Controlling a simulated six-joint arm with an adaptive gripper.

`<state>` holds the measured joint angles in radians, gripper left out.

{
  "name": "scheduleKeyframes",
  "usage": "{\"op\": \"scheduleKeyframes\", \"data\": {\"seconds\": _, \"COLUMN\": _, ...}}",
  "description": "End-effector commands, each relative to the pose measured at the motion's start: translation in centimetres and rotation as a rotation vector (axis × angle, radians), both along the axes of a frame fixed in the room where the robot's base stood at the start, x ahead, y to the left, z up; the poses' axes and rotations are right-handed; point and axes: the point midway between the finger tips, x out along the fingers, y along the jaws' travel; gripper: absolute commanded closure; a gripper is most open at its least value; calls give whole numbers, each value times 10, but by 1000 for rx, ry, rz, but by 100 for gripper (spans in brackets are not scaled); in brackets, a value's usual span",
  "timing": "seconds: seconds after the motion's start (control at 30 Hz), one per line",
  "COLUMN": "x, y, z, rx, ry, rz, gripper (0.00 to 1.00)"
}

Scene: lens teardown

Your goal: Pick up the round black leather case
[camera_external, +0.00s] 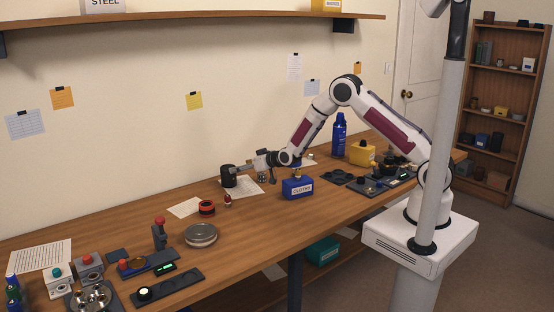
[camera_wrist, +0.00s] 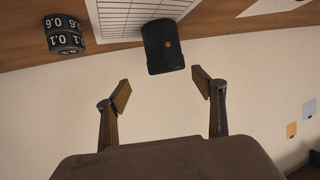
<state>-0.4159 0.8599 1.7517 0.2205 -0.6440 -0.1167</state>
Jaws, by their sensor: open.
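The round black leather case (camera_external: 228,178) stands upright on the wooden bench toward the wall, left of my gripper (camera_external: 244,168). In the wrist view the case (camera_wrist: 164,48) is at the top centre, dark, with a small orange-brown stud on its face. My gripper (camera_wrist: 162,92) is open and empty there. Its two fingers point toward the case, which lies beyond the fingertips with a gap.
A black cylinder with white numbers (camera_wrist: 65,35) stands near the case in the wrist view. A gridded paper sheet (camera_wrist: 120,15) lies by the case. A blue CLOTHS box (camera_external: 298,188) sits below my arm. A red-banded ring (camera_external: 207,208) lies left. The wall is close behind.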

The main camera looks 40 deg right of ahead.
Motion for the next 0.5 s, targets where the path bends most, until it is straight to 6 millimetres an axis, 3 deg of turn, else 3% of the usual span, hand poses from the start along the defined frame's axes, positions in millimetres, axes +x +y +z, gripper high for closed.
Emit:
{"op": "scheduleKeyframes", "data": {"seconds": 0.1, "x": 1, "y": 4, "z": -8, "rx": 0, "ry": -9, "rz": 1, "gripper": 31}}
{"op": "scheduleKeyframes", "data": {"seconds": 0.5, "x": 2, "y": 5, "z": -9, "rx": 0, "ry": -14, "rz": 2, "gripper": 31}}
